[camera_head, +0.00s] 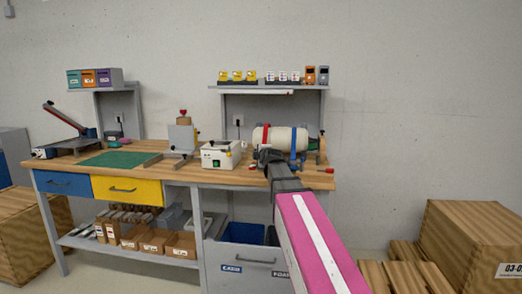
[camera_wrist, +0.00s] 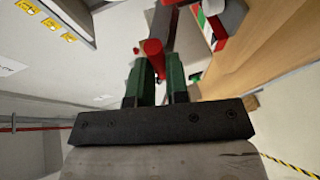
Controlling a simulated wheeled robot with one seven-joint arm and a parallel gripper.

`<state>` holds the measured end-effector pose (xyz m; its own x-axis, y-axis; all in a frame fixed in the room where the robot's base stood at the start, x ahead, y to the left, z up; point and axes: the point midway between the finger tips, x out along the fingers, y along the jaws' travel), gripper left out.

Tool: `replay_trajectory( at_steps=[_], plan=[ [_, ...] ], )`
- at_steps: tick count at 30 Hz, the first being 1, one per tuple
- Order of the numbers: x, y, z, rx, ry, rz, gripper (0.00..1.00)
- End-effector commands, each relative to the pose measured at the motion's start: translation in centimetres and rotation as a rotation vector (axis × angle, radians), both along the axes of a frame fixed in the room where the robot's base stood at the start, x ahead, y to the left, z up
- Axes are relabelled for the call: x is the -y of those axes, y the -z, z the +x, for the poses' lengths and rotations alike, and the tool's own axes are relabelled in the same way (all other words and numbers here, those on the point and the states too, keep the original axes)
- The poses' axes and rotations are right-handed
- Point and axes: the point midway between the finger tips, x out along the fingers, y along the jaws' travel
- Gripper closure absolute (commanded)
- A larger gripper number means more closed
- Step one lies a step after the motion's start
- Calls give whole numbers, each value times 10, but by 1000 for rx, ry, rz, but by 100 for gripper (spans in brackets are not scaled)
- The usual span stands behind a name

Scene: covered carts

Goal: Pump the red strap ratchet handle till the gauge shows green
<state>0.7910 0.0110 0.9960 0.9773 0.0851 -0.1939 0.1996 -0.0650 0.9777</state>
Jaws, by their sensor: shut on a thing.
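A cream cylinder (camera_head: 279,138) lies on the right part of the workbench, with a red strap (camera_head: 265,136) and a blue strap (camera_head: 293,141) around it. My gripper (camera_head: 264,155) is in front of the cylinder, at the red strap side, and hides the ratchet there. In the wrist view, the green fingers of my gripper (camera_wrist: 157,70) are shut on a red handle (camera_wrist: 153,50), which stands between them. A dark bar runs up behind the handle. A panel with white, green and red parts (camera_wrist: 203,20) shows at the upper right; I cannot read a gauge on it.
A white box device (camera_head: 220,154) stands left of the cylinder on the bench (camera_head: 250,178). Small red pieces lie near the bench's right end. A shelf (camera_head: 300,88) with yellow, white and orange items hangs above.

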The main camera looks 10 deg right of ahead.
Motion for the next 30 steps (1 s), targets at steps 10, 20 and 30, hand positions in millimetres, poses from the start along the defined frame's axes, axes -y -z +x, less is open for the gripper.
replay_trajectory(
  at_steps=[10,20,30],
  plan=[
    [-3,36,-10,-5,0,0,100],
    [-4,51,-11,-3,0,2,100],
    [-4,54,-11,-3,-1,1,100]
  ],
)
